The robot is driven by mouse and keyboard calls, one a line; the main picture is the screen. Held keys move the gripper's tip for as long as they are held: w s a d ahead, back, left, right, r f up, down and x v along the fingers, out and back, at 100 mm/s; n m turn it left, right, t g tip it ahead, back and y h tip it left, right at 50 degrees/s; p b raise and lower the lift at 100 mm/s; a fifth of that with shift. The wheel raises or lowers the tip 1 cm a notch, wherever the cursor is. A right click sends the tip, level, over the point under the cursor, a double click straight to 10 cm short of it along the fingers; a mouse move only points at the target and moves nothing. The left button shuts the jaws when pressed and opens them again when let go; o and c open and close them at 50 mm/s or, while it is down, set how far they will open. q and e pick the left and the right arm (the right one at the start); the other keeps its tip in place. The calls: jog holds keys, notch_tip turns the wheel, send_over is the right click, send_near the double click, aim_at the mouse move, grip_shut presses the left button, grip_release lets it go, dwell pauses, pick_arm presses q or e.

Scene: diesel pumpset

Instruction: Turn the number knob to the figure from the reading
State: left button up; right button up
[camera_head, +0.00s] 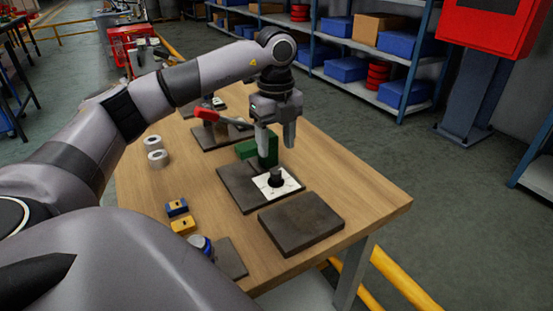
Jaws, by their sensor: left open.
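The black number knob (276,177) stands on a white dial plate (289,187) with dark marks, too small to read. The dial sits on a dark base plate (232,184) on the wooden table. My left gripper (277,143) points down behind and above the knob, apart from it, with its two fingers spread and nothing between them that I can make out. A green block (246,149) stands behind the dial, partly hidden by the gripper's near finger. No reading is legible. My right gripper is not in view.
A bare dark plate (301,222) is in front of the dial. Blue (177,208) and yellow (183,226) blocks and grey rings (157,159) are on the left. The table's right end (375,200) is clear.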

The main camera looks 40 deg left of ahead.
aim_at(276, 171)
pick_arm(q)
jog(key=shift+f, duration=3.2)
grip_shut()
